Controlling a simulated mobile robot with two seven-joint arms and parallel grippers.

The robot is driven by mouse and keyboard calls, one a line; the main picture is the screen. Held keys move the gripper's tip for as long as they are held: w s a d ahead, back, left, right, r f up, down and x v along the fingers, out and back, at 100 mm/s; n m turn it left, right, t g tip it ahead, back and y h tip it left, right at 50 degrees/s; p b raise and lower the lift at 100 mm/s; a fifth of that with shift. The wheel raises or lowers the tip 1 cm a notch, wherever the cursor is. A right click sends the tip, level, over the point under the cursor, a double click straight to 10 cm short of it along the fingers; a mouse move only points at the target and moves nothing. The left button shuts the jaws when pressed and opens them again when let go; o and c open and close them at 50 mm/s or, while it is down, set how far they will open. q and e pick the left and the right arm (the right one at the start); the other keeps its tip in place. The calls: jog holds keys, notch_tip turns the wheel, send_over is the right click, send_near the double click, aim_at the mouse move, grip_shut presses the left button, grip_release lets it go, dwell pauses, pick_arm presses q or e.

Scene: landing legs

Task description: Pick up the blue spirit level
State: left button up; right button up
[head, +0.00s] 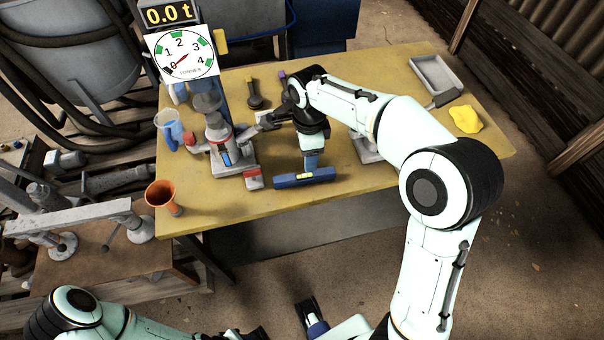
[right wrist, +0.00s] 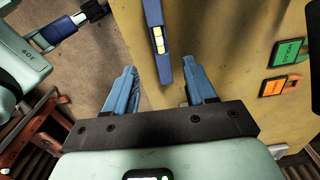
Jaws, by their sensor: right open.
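The blue spirit level (head: 305,178), with a yellow vial window, lies along the front edge of the yellow table. My right gripper (head: 311,164) points down just above its middle. In the right wrist view the level (right wrist: 158,40) runs from the top edge down between the two blue fingers (right wrist: 160,78). The fingers are apart with nothing held, and the right one is closer to the level. Whether the fingers have reached the level's height is unclear. My left gripper (head: 312,318) is partly seen at the bottom edge, away from the table; its jaws are not clear.
A grey jack-like stand (head: 222,145) with a red-topped block (head: 253,178) is left of the level. A grey tray (head: 436,76) and yellow cloth (head: 465,119) lie at right. The front right tabletop is clear.

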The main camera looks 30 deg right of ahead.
aim_at(304, 174)
notch_tip(304, 174, down, 3)
jog(key=shift+s+f, duration=0.1)
jog(key=shift+f, duration=0.05)
jog(key=shift+w+a+f+b, duration=0.1)
jog(key=shift+a+f+b, duration=0.1)
jog(key=shift+f, duration=0.85)
jog(key=shift+w+a+f+b, duration=0.1)
jog(key=shift+f+b, duration=0.05)
jog(key=shift+f, duration=0.85)
jog(key=shift+w+a+f+b, duration=0.1)
jog(key=shift+f+b, duration=0.1)
jog(key=shift+f, duration=0.85)
grip_shut()
jog(key=shift+r, duration=0.1)
